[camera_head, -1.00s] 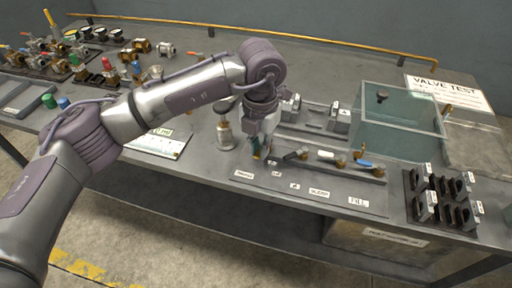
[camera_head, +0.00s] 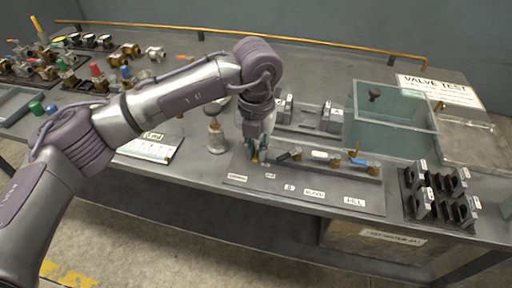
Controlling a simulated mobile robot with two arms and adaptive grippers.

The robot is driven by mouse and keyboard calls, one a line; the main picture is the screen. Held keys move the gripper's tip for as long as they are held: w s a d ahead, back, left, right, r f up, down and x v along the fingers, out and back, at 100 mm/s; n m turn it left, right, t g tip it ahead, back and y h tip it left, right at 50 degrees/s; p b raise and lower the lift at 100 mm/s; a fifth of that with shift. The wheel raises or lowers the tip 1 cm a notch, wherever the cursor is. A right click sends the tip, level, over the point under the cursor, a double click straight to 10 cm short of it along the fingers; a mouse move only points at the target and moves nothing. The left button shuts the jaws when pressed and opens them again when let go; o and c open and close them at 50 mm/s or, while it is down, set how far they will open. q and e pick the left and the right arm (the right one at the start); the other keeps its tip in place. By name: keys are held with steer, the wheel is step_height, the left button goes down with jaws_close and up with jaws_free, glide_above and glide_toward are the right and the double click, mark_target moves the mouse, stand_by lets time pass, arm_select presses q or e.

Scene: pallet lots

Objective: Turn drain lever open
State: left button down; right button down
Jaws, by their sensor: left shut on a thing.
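A low valve strip (camera_head: 330,170) lies along the front of the bench, with a black lever (camera_head: 285,156), a white lever (camera_head: 320,155) and a blue lever (camera_head: 359,161) on it. The DRAIN label (camera_head: 237,178) is at the left end of the plate in front. My left gripper (camera_head: 256,158) points down at the strip's left end, behind that label, left of the black lever. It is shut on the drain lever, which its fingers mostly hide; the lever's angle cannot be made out. My right gripper is out of view.
A clear tank (camera_head: 395,120) stands behind the strip and a black rack (camera_head: 437,195) to its right. A small bottle-like fitting (camera_head: 216,137) stands close left of my gripper. A paper sheet (camera_head: 150,147) lies farther left. Several valves crowd the back left.

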mark_target(256, 155)
arm_select(q)
steer(key=c, duration=1.2)
jaws_free()
steer(key=shift+r, duration=0.15)
step_height(256, 155, up, 12)
steer(key=shift+f, duration=0.1)
